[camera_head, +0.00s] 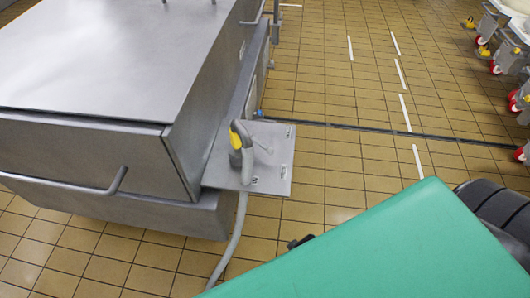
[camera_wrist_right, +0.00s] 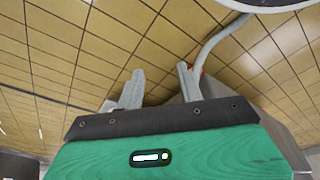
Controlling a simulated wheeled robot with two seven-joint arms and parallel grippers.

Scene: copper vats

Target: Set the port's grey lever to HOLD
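The port is a flat grey plate (camera_head: 275,178) fixed to the side of the steel machine, with small dark markings near its edges. A grey curved fitting (camera_head: 246,165) with a yellow part (camera_head: 236,139) stands on it. A paler grey piece (camera_head: 264,146) beside the fitting may be the lever; its setting and the label words are too small to read. In the right wrist view my right gripper (camera_wrist_right: 160,84) has its two grey fingers apart with nothing between them. It is apart from the port. My left gripper is not in view.
The big steel machine (camera_head: 95,55) fills the left, with a bar handle (camera_head: 118,181) on its front. A grey hose (camera_head: 232,243) hangs from the port to the floor; a hose also shows in the wrist view (camera_wrist_right: 213,42). Wheeled carts (camera_head: 508,55) stand far right. Tiled floor between is clear.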

